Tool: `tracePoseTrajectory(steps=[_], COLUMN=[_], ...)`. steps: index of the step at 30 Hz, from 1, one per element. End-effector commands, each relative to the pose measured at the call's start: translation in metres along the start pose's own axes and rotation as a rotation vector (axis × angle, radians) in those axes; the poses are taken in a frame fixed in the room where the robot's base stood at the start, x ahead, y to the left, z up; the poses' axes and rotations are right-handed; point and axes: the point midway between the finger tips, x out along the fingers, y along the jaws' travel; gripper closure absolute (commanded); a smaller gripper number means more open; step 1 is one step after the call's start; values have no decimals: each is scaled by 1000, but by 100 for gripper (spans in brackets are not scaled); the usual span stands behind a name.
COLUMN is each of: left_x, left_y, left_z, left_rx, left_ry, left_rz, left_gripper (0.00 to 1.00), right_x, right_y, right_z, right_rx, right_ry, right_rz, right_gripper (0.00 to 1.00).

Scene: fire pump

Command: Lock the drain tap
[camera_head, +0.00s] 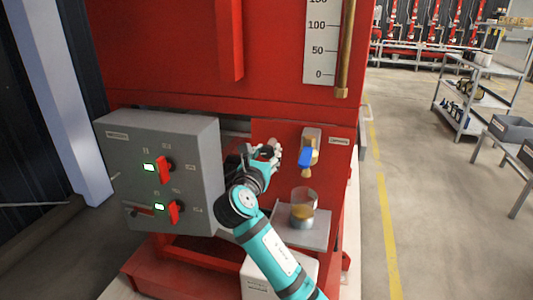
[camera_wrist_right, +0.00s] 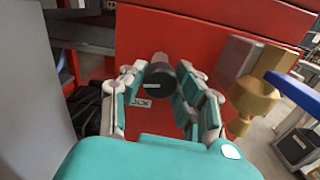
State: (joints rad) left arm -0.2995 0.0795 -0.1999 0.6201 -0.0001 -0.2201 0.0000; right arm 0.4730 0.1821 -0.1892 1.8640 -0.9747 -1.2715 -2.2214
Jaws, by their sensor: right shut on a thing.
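The drain tap is a brass valve (camera_head: 311,141) with a blue handle (camera_head: 305,157) on the front of the red panel. In the right wrist view its brass body (camera_wrist_right: 254,98) and blue handle (camera_wrist_right: 292,90) stand to the right of my gripper, apart from it. My right gripper (camera_head: 270,151) is left of the tap, close to the panel. In the right wrist view its fingers (camera_wrist_right: 160,80) are shut on a dark round knob (camera_wrist_right: 160,75). A label, partly hidden by the fingers, shows below the knob. My left gripper is not in view.
A grey control box (camera_head: 135,150) with red switches and green lights stands left of my right arm. A glass jar (camera_head: 304,205) with yellowish liquid sits on a grey shelf (camera_head: 318,238) under the tap. A shelf cart (camera_head: 470,95) stands far right; the floor between is clear.

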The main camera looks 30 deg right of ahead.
Motion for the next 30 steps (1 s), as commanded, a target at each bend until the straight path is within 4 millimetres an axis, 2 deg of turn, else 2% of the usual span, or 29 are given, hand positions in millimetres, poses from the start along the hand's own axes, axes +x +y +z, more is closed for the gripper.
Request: tracePoseTrajectory(steps=[11,21,30], left_x=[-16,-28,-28], left_y=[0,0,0], left_z=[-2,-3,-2], left_rx=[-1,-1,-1], left_ry=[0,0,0], left_rz=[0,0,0], left_gripper=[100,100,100], right_x=[0,0,0], right_y=[0,0,0], right_z=[1,0,-2], right_rx=[194,514,799], right_ry=[4,4,3], right_rz=[-1,-1,-2], right_gripper=[100,100,100])
